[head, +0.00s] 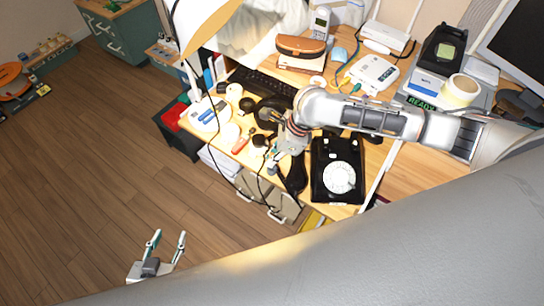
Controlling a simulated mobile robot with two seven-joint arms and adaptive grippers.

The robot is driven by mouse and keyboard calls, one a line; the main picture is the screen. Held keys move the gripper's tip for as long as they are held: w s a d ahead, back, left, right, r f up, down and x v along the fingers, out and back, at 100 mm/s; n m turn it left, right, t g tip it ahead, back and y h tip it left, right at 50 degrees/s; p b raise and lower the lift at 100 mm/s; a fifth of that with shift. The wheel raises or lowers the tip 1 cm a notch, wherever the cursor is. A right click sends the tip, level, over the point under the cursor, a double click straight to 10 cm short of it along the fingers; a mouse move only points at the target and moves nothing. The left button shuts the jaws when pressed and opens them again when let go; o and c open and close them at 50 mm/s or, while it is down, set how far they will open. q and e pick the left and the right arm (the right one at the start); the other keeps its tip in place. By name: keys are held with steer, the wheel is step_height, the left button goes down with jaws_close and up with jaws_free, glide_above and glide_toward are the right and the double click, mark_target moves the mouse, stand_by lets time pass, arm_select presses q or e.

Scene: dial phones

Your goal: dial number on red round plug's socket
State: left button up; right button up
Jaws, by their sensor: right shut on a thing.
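A black dial phone (323,192) with a white round dial (340,177) lies on the desk. A black handset (296,178) is off it, at its left. My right gripper (281,160) comes down left of the phone and is shut on what looks like the handset; its fingertips are partly hidden. A white box (374,74) behind my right arm has colored plugs at its front edge. A small red object (241,141) lies near the desk's left edge; I cannot tell whether it is a plug. My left gripper (168,237) is open and empty over the floor.
A black keyboard (262,84), a brown case (301,46) and a cordless phone (320,22) stand at the back. A lamp (205,113) is at the left, with dark cables hanging down the desk's front.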

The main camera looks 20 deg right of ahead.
stand_by(0.4)
steer(key=shift+f+b, duration=0.95)
steer(key=shift+f, duration=0.3)
steer(key=o, duration=0.8)
steer(key=shift+o, duration=0.2)
steer(key=v, duration=1.2)
